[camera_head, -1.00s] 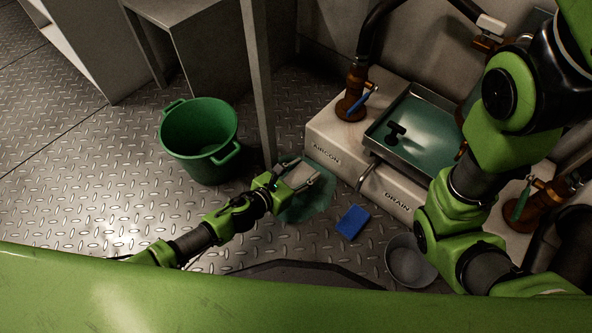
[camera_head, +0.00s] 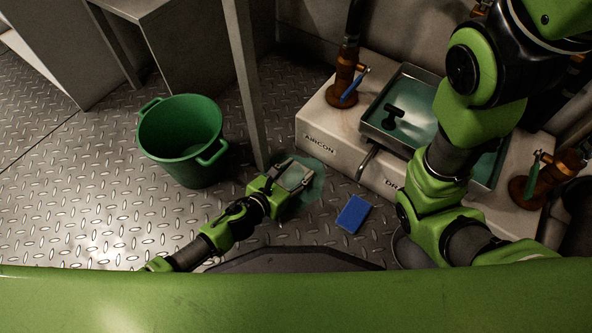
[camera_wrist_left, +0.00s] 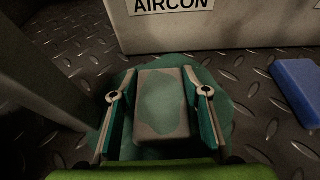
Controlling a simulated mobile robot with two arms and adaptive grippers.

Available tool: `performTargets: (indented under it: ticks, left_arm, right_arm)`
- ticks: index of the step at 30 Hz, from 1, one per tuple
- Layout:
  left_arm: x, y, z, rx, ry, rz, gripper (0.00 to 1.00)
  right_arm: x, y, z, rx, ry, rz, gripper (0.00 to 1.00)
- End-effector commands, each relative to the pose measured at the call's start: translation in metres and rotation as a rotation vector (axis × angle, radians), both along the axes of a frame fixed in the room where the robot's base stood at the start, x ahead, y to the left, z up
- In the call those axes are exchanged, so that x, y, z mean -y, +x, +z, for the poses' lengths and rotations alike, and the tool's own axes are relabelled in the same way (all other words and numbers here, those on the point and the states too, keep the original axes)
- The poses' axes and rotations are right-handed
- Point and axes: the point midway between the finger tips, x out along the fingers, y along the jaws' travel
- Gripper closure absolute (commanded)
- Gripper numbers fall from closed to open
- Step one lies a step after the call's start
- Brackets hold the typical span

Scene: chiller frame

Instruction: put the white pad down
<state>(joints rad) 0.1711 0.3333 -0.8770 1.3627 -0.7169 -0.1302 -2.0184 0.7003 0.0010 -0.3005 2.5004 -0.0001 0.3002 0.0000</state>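The white pad (camera_wrist_left: 163,104) is a pale block with a greenish wet patch on its face. It lies between the two fingers of my left gripper (camera_wrist_left: 160,72), which appear to touch its sides near the tips. In the head view the pad (camera_head: 293,176) and left gripper (camera_head: 298,169) are over a green puddle (camera_head: 314,187) on the metal floor. I cannot tell whether the pad touches the floor. My right arm comes down at the right; its gripper is out of view.
A green bucket (camera_head: 182,139) stands left of my left gripper, with a grey post (camera_head: 247,85) between them. A blue sponge (camera_head: 353,214) lies to the right. Behind is the pale AIRCON/DRAIN plinth (camera_head: 337,148) with a metal tray (camera_head: 376,133). Open floor lies left.

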Motion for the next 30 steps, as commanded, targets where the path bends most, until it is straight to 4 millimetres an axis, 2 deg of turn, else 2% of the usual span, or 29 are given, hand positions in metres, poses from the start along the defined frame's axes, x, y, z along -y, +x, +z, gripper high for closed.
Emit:
performTargets:
  ticks: [2,11,16,25,30]
  left_arm:
    - [0.0,0.0,0.0,-0.001,0.001,0.0,0.41]
    - [0.0,0.0,0.0,-0.001,0.0,0.0,0.41]
    - [0.0,0.0,0.012,-0.002,-0.002,0.001,0.41]
    - [-0.036,-0.051,0.036,-0.005,0.001,0.001,0.41]
    - [-0.053,-0.074,0.046,-0.004,0.0,0.002,0.41]
  right_arm:
    - [0.0,0.0,0.0,0.0,0.0,0.0,0.6]
    - [0.0,0.0,0.001,0.0,0.001,-0.001,0.6]
    - [0.001,0.0,0.01,0.0,0.001,-0.001,0.6]
    - [0.001,0.0,0.043,0.0,0.001,-0.001,0.6]
    - [0.0,0.0,0.052,0.0,0.001,-0.001,0.6]
